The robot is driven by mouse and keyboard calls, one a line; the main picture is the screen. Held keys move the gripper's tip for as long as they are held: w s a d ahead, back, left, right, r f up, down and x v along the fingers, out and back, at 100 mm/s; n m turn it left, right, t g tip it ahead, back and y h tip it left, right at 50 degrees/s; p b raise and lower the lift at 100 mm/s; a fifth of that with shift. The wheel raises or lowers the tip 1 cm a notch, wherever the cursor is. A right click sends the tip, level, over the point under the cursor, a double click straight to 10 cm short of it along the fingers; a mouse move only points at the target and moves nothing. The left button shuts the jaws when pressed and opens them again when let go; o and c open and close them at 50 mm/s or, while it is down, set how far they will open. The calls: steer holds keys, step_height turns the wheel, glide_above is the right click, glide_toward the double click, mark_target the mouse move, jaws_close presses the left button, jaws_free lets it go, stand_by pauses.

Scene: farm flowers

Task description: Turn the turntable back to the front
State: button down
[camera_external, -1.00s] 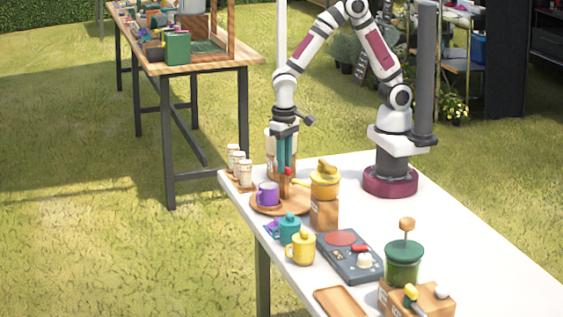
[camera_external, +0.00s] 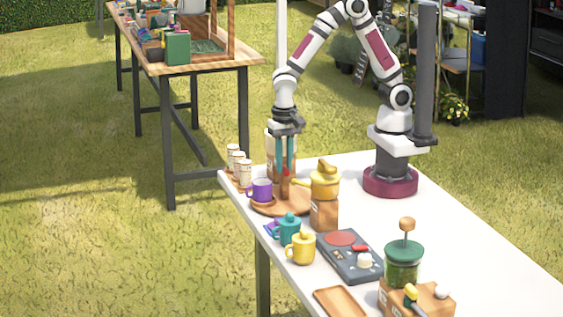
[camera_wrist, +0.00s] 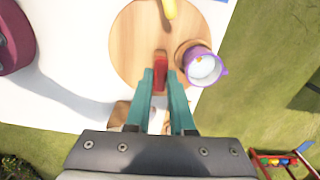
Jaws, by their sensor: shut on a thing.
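The turntable is a round wooden disc (camera_external: 268,209) at the far left end of the white table; it also shows in the wrist view (camera_wrist: 135,45). A purple cup (camera_external: 260,189) stands at its left rim in the external view and right of the red grip in the wrist view (camera_wrist: 201,68). A wooden post with a red grip (camera_external: 286,172) stands up from the disc. My gripper (camera_external: 284,167) points down, its teal fingers shut on the red grip (camera_wrist: 160,60). The fingers hide part of the grip.
A yellow pot (camera_external: 325,183) on a wooden block stands close right of the disc, its spout reaching toward it. Teal (camera_external: 289,229) and yellow (camera_external: 303,247) mugs and a grey scale-like device (camera_external: 350,258) lie in front.

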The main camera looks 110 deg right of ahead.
steer(key=shift+m, duration=0.4)
stand_by(0.4)
steer(key=c, duration=0.8)
jaws_free()
step_height(320, 180, up, 16)
steer(key=shift+f, duration=0.1)
steer(key=s+a+f+n, duration=0.1)
steer(key=s+n, duration=0.3)
steer(key=s, duration=0.3)
steer(key=s+a+f+n+y, duration=0.1)
steer(key=s+n, duration=0.3)
steer(key=s, duration=0.2)
steer(key=s+a+f+n, duration=0.1)
steer(key=s+n, duration=0.3)
steer(key=s, duration=0.3)
steer(key=shift+s+a+f+y, duration=0.25)
steer(key=shift+s+f+y, duration=0.1)
steer(key=shift+f+y, duration=0.05)
